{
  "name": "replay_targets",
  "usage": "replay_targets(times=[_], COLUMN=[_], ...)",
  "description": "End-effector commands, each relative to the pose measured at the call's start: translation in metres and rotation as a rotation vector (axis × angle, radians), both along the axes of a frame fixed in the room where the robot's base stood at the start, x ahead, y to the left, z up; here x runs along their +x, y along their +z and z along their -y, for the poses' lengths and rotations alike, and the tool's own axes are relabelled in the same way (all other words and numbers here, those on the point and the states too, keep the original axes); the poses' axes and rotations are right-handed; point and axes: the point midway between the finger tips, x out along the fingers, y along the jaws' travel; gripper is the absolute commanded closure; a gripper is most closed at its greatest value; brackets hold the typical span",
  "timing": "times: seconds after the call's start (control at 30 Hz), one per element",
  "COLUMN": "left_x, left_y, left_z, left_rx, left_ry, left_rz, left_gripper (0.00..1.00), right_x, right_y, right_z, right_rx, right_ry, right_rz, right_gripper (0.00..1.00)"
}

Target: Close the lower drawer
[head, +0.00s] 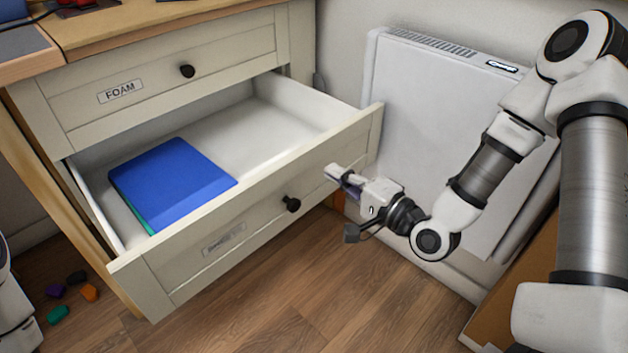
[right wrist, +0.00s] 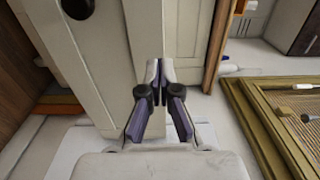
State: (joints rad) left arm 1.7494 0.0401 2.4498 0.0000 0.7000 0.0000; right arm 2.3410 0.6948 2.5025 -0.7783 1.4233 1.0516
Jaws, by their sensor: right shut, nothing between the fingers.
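The lower drawer (head: 265,215) is pulled well out of the cream cabinet. Its front has a black knob (head: 291,204) and a label too blurred to read. Inside lies a blue sheet stack (head: 170,182) with a green edge beneath. My right gripper (head: 333,172) is shut and empty in front of the drawer front's right part, right of the knob. Its closed fingers (right wrist: 160,68) also show in the right wrist view, close to a pale panel. I cannot tell whether they touch it. My left gripper is not in view.
The upper drawer (head: 165,80), labelled FOAM, is closed above. A white panel heater (head: 440,120) stands at the wall behind my right arm. Small coloured scraps (head: 75,292) lie on the wooden floor at left. Floor in front of the drawer (head: 290,300) is clear.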

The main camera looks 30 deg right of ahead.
Motion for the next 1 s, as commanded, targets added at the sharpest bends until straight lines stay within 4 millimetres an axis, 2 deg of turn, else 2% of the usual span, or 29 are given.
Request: replay_targets(times=[0.03,0.1,0.3,0.43,0.83,1.0], left_x=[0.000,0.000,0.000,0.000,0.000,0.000], left_y=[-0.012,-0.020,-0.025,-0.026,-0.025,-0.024], left_z=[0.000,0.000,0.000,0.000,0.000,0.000], left_rx=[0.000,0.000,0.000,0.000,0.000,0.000], left_ry=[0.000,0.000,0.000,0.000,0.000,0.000], left_rz=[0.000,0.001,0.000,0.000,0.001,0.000], left_gripper=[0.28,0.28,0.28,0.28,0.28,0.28], right_x=[0.011,0.024,0.053,0.059,0.061,0.072], right_y=[-0.006,-0.005,-0.002,0.000,0.000,0.000], right_z=[-0.005,-0.011,-0.020,-0.022,-0.022,-0.027], right_rx=[-0.011,-0.012,-0.007,-0.004,-0.003,-0.005], right_ry=[0.007,0.006,0.003,0.002,0.001,0.004], right_rz=[0.004,0.005,0.001,-0.001,-0.002,0.000], right_gripper=[1.00,1.00,1.00,1.00,1.00,1.00])
